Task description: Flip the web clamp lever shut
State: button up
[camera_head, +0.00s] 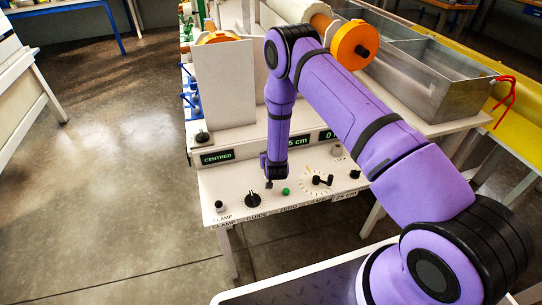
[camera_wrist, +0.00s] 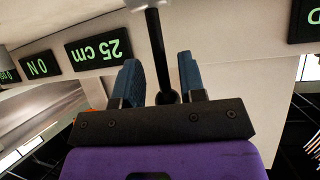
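My gripper (camera_head: 270,182) hangs down over the front of the white control panel, between the CENTRED display and the 25 cm display. In the wrist view my gripper (camera_wrist: 159,60) is open, with its two blue-padded fingers apart. A dark rod with a round end (camera_wrist: 156,45) reaches in between the fingers, with a gap on both sides. It looks like a lever, but I cannot tell for sure that it is the web clamp lever. In the head view my gripper and arm hide that spot. A small knob (camera_head: 219,206) stands by the CLAMP label at the panel's left.
The panel also carries a black dial (camera_head: 252,199), a green button (camera_head: 286,191) and a larger marked dial (camera_head: 322,180). An upright pale board (camera_head: 224,84) stands behind on the left. A metal bath (camera_head: 425,85) and an orange roll end (camera_head: 353,46) are at the back right.

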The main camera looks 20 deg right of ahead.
jog(key=v, duration=1)
